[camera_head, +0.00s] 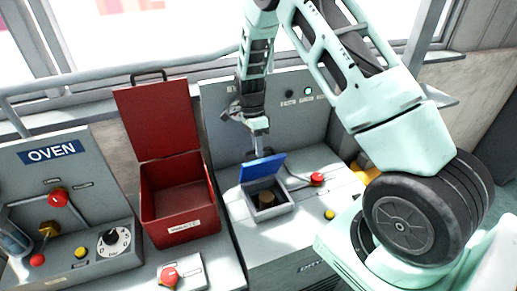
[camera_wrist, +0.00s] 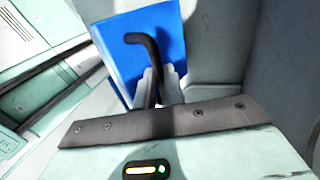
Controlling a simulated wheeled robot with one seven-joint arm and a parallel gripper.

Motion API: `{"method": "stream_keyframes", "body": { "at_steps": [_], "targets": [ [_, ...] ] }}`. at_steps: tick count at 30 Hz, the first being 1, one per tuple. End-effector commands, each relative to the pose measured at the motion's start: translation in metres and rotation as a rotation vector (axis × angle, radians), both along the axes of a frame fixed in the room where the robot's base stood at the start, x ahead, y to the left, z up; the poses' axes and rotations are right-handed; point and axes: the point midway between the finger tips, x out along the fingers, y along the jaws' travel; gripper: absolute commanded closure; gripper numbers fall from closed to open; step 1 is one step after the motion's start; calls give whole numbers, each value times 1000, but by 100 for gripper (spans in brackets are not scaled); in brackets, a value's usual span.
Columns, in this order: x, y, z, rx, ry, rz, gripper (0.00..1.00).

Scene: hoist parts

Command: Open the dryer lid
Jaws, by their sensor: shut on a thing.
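The dryer lid (camera_head: 262,167) is a blue panel, tilted up at the back of a small grey box (camera_head: 268,211) set in the grey bench. The box's inside shows, with a round brown thing (camera_head: 267,198) in it. My gripper (camera_head: 261,151) is at the upper edge of the lid. In the wrist view the blue lid (camera_wrist: 118,50) has a dark bent handle (camera_wrist: 152,50), and my gripper's fingers (camera_wrist: 158,88) are shut on that handle.
A red box (camera_head: 182,200) with its lid raised stands left of the dryer. The oven panel (camera_head: 60,190) is farther left.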

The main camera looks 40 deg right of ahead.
Motion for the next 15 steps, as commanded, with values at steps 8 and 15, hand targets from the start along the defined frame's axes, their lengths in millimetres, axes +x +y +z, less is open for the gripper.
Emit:
{"method": "stream_keyframes", "body": {
  "at_steps": [8, 15],
  "targets": [
    [-3, 1, -6, 1, 9, 3, 100],
    [-3, 1, -5, 2, 9, 1, 68]
  ]
}}
